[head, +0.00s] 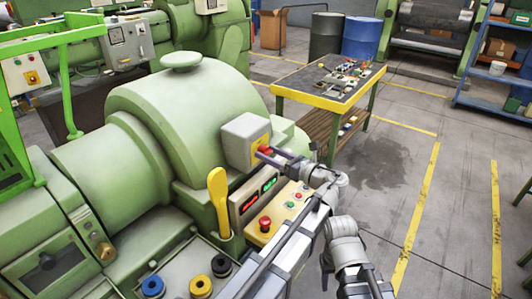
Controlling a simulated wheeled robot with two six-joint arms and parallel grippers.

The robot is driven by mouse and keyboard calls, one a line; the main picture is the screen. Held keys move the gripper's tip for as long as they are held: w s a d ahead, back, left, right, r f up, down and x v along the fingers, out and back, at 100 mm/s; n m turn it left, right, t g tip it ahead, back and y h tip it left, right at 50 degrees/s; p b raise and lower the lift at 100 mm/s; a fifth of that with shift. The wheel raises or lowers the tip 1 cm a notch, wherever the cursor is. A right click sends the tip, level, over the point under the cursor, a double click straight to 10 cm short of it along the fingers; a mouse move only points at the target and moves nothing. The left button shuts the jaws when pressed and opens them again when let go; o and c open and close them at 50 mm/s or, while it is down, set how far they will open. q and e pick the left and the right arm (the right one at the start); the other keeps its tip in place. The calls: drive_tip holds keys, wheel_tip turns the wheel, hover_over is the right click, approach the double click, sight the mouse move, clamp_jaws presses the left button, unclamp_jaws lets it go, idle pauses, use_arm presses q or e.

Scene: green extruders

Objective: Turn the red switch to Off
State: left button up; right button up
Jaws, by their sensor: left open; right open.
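The red switch (265,149) sits on a yellow plate on the side of a grey box (238,138), mounted on the large green machine. My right gripper (264,154) reaches in from the right, its fingers pointing left at the switch. It is open, with the fingertips at or very near the switch. The fingers partly cover the switch, so I cannot tell whether they touch it or which way it is turned. I cannot make out my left gripper.
A yellow-edged table (322,101) stands behind. Floor to the right is clear.

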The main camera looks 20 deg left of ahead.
use_arm(q)
clamp_jaws()
idle(0.4)
drive_tip(key=n, duration=0.4)
drive_tip(key=shift+f+b, duration=0.1)
drive_tip(key=shift+b, duration=0.2)
drive_tip(key=n, duration=0.4)
drive_tip(key=shift+n, duration=0.4)
drive_tip(key=n, duration=0.9)
drive_tip(key=shift+f+n+g+y+b, duration=0.1)
drive_tip(key=shift+n+g+y+b, duration=0.2)
drive_tip(key=shift+y+b, duration=0.1)
